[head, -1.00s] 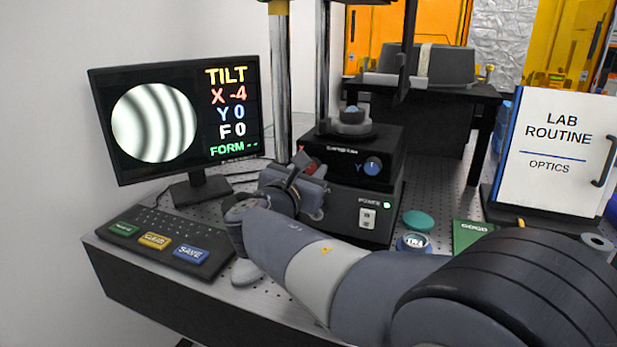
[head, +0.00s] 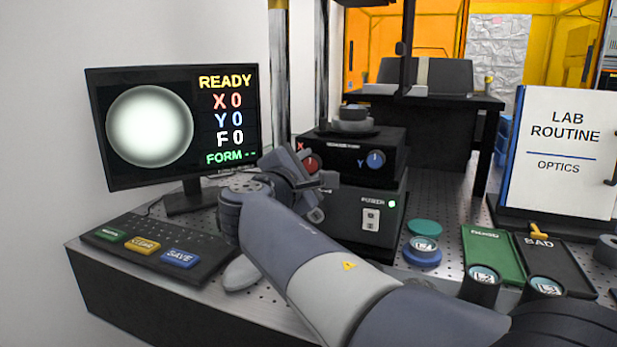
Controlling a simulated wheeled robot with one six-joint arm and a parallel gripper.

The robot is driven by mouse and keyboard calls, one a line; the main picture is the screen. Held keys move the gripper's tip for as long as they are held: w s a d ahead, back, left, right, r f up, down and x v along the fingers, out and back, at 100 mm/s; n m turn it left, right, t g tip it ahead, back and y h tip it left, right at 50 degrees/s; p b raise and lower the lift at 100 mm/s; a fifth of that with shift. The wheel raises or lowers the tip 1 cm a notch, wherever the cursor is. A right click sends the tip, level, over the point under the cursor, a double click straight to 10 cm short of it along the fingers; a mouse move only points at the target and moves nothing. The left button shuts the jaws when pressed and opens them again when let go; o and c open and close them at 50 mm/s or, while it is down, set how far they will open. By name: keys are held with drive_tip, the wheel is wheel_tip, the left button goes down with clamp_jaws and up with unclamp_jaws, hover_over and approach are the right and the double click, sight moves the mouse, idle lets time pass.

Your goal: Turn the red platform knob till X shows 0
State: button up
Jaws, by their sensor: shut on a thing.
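The monitor (head: 172,122) at the left shows READY with X 0, Y 0 and F 0. Its round picture is a plain bright disc without fringes. The red platform knob (head: 311,163) sits on the left of the black instrument's front (head: 343,168), under a red X. My gripper (head: 309,172) is at this knob and shut on it. The gripper and wrist hide part of the knob and the instrument's left side. The blue Y knob (head: 376,159) is to the right of it, untouched.
A keyboard (head: 160,240) with green, yellow and blue keys lies at the front left. A power box (head: 372,215) with a lit green lamp is under the instrument. A green tray (head: 490,250), a black BAD tray (head: 545,262) and a LAB ROUTINE board (head: 560,150) stand at the right.

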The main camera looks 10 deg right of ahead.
drive_tip(key=shift+m, duration=0.4)
drive_tip(key=o, duration=1)
drive_tip(key=shift+s, duration=0.1)
drive_tip(key=v, duration=1)
drive_tip(key=shift+s+a, duration=0.2)
drive_tip(key=shift+s, duration=0.05)
idle(1.0)
